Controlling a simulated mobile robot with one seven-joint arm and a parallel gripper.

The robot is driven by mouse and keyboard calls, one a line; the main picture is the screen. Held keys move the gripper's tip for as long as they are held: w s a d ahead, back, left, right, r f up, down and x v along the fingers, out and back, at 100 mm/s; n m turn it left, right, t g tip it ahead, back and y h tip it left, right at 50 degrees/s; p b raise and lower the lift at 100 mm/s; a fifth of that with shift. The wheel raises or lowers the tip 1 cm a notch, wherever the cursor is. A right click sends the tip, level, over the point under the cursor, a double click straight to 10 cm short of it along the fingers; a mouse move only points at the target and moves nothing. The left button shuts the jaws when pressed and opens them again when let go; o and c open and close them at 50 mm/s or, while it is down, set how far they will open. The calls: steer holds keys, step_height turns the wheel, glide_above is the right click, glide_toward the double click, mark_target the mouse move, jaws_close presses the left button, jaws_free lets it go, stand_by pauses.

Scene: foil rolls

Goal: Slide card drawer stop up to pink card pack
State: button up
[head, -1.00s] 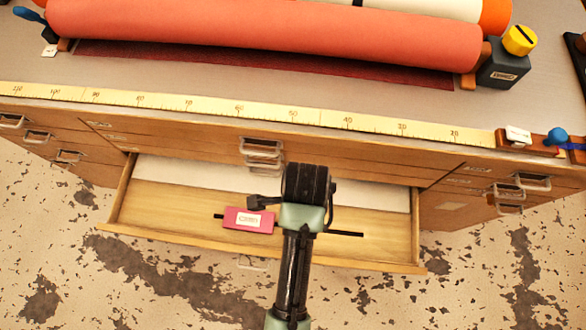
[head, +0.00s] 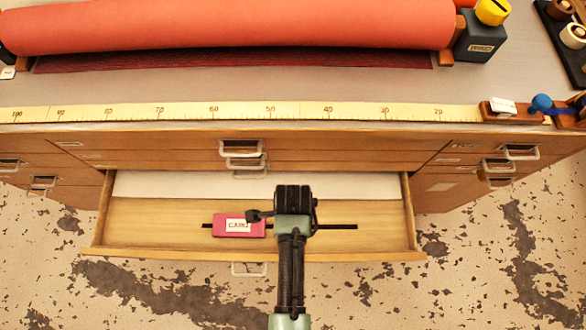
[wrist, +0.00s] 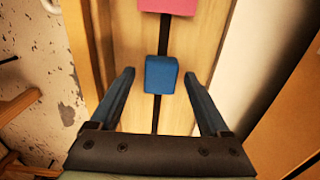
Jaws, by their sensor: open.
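The pink card pack (head: 231,227), with a white label, lies in the open drawer (head: 150,215) over a black slot. Its near edge also shows at the top of the wrist view (wrist: 168,5). The blue card drawer stop (wrist: 161,75) sits on the same slot, with a gap between it and the pack. My gripper (wrist: 158,74) is open, with one fingertip on each side of the stop in the wrist view. I cannot tell whether a finger touches it. In the head view my arm hides the stop and the fingertips, just right of the pack.
The drawer's side wall (head: 409,212) stands to the right of my arm. A white sheet (head: 160,185) lies at the drawer's back. Above is a counter with a yellow ruler (head: 240,112) and a large orange roll (head: 220,30). The slot (head: 340,227) continues clear to the right.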

steer(key=shift+f, duration=0.1)
jaws_close()
stand_by(0.4)
stand_by(1.0)
